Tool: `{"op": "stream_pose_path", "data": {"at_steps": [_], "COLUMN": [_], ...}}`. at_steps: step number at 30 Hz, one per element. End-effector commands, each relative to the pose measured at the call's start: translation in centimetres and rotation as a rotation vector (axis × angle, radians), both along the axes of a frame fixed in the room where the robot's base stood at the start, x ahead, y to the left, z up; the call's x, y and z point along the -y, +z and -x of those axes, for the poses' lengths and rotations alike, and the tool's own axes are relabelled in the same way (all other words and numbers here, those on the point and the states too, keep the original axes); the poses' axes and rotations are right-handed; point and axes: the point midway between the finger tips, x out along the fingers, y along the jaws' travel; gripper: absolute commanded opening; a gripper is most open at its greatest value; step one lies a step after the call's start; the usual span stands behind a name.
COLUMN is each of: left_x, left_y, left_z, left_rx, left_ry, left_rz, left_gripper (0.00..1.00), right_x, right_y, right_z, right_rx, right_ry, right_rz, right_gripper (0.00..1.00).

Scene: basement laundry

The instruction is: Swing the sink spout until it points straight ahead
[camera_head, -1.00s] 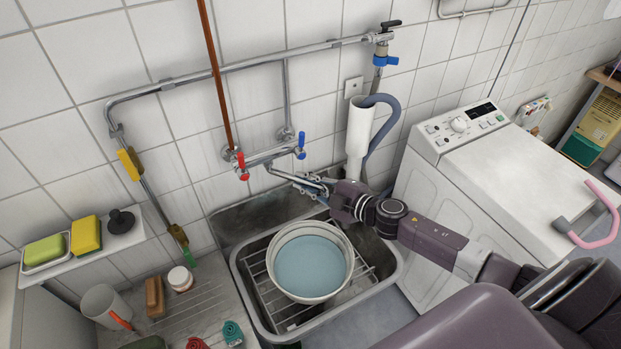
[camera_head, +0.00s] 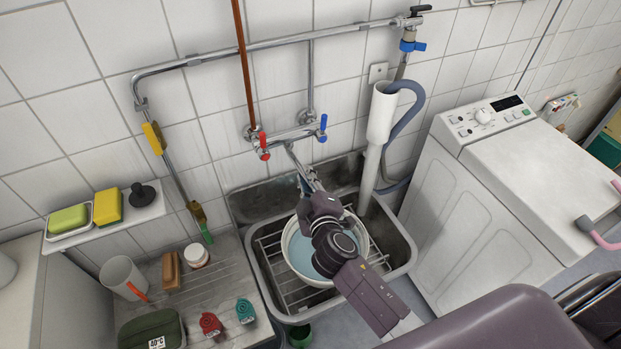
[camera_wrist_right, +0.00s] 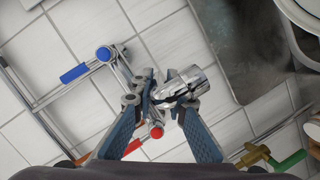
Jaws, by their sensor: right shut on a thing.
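The chrome sink spout (camera_head: 291,152) comes off the wall tap and reaches out over the sink (camera_head: 399,247). It points mostly out from the wall, angled slightly right in the head view. My right gripper (camera_head: 309,183) is shut on the spout near its outer end, above the white basin. In the right wrist view, the chrome spout end (camera_wrist_right: 192,82) sits at the blue-grey fingers of the gripper (camera_wrist_right: 163,88). The tap has a red handle (camera_head: 263,146) and a blue handle (camera_head: 323,123). My left gripper is out of view.
A white basin (camera_head: 361,232) of water stands on the wire rack in the sink, under my right arm. A white standpipe (camera_head: 381,115) with a grey hose rises right of the spout. The washing machine (camera_head: 465,190) stands farther right. A cluttered drainboard (camera_head: 215,289) lies left.

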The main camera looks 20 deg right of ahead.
Motion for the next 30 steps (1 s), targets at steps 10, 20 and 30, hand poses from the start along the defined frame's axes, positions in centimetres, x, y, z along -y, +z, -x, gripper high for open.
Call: {"op": "stream_pose_path", "data": {"at_steps": [10,20,30], "left_x": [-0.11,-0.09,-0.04], "left_y": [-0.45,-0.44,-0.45], "left_z": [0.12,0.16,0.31], "left_rx": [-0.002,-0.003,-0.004], "left_ry": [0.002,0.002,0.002], "left_rz": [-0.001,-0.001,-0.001], "left_gripper": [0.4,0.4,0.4], "right_x": [-0.36,-0.36,-0.34], "right_y": [-0.06,-0.03,0.01], "right_z": [0.04,0.02,0.02], "right_rx": [-0.001,-0.001,0.0], "right_ry": [-0.029,-0.028,-0.029], "right_rz": [0.0,0.0,0.0], "right_gripper": [0.0,0.19,0.31]}}
